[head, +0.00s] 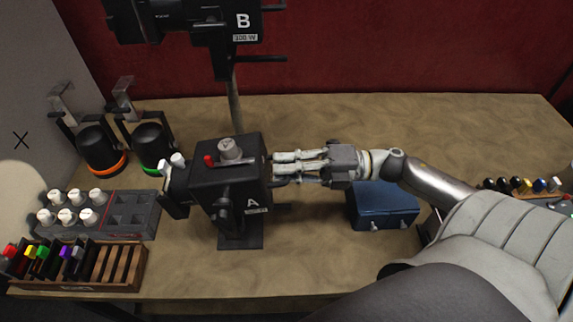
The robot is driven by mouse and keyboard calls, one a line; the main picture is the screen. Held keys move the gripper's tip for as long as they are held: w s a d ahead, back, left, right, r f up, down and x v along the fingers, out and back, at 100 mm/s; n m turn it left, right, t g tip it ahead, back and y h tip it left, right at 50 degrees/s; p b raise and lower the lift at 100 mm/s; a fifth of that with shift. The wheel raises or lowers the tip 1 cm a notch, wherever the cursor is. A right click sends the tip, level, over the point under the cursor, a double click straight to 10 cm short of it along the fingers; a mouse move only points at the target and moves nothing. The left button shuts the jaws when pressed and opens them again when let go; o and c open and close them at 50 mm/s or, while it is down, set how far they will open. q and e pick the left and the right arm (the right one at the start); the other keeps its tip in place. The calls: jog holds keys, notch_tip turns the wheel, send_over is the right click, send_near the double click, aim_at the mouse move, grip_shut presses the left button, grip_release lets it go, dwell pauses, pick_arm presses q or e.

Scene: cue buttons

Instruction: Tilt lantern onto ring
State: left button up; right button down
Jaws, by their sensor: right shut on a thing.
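Lantern A (232,190) is a black box-shaped lamp on a stand, left of the middle of the table. A white knob and a small red part are on its top, and its front end faces left. My right gripper (279,167) comes in from the right and is shut at the lantern's right side, seemingly on its handle. The fingers hide the part they hold. A pale round light patch (18,205) lies on the left wall, below a black X mark (21,140). I cannot make out a ring for certain. My left gripper is not in view.
Lantern B (222,30) stands on a pole behind. Two dark cylinders with orange (101,148) and green (153,145) bands stand at left. A grey tray (133,222) of white knobs and a wooden rack (125,270) lie front left. A blue box (384,205) sits below my right arm.

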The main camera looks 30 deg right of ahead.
aim_at(271, 179)
notch_tip(271, 179, down, 4)
jog(key=t+y+b, duration=0.1)
jog(key=y+b, duration=0.1)
jog(key=b, duration=0.5)
jog(key=shift+d+r+t+b, duration=0.1)
jog(key=shift+t+b, duration=0.2)
jog(key=shift+b, duration=0.1)
jog(key=shift+f+y+b, duration=0.3)
jog(key=shift+f+b, duration=0.25)
jog(key=c, duration=1.5)
grip_release()
jog(key=shift+c, duration=0.2)
jog(key=shift+r, duration=0.1)
